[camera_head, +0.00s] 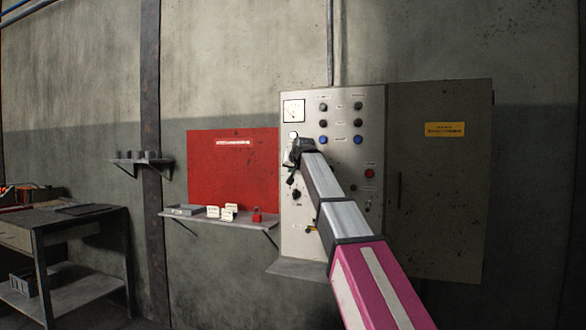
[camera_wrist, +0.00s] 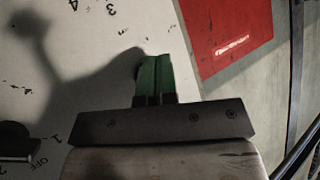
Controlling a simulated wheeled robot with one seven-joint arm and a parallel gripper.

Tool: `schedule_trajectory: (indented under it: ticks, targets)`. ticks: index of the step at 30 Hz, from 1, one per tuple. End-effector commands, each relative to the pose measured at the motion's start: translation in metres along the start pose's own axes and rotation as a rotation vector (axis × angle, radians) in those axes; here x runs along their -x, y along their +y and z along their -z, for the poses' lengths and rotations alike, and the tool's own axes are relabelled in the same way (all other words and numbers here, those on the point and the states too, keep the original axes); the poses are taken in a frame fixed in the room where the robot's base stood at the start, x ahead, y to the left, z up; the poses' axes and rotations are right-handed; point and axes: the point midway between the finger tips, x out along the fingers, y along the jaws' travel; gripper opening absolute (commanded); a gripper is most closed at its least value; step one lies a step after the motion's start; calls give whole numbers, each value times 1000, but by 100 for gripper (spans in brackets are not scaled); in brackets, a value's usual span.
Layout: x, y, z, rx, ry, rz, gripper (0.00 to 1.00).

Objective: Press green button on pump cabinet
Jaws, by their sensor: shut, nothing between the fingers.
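The pale grey control cabinet (camera_head: 345,220) stands on the wall in the head view, with a gauge, lamps and buttons on its face. My gripper (camera_head: 298,147) is in front of its left side, below the gauge. In the wrist view my gripper (camera_wrist: 155,76) shows two green fingers shut together, with nothing between them, over the pale panel face (camera_wrist: 100,25). I cannot tell whether the tips touch it. No green button is clearly identifiable; small dark round fittings (camera_head: 323,107) sit in the top row, too dim to be sure of their colour. My gripper and arm hide part of the panel.
A red button (camera_head: 370,173) is at the cabinet's right. A black knob (camera_wrist: 15,138) shows near "OFF" in the wrist view. A red board (camera_head: 233,165) and a shelf (camera_head: 220,216) with small items are to the left. A workbench (camera_head: 65,225) stands farther left.

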Motion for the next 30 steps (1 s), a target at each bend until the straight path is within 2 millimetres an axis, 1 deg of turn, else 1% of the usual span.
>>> schedule_trajectory:
  ticks: [20, 30]
  targets:
    - [-3, 2, 2, 0, 1, 0, 0]
    - [7, -5, -5, 1, 1, 0, 0]
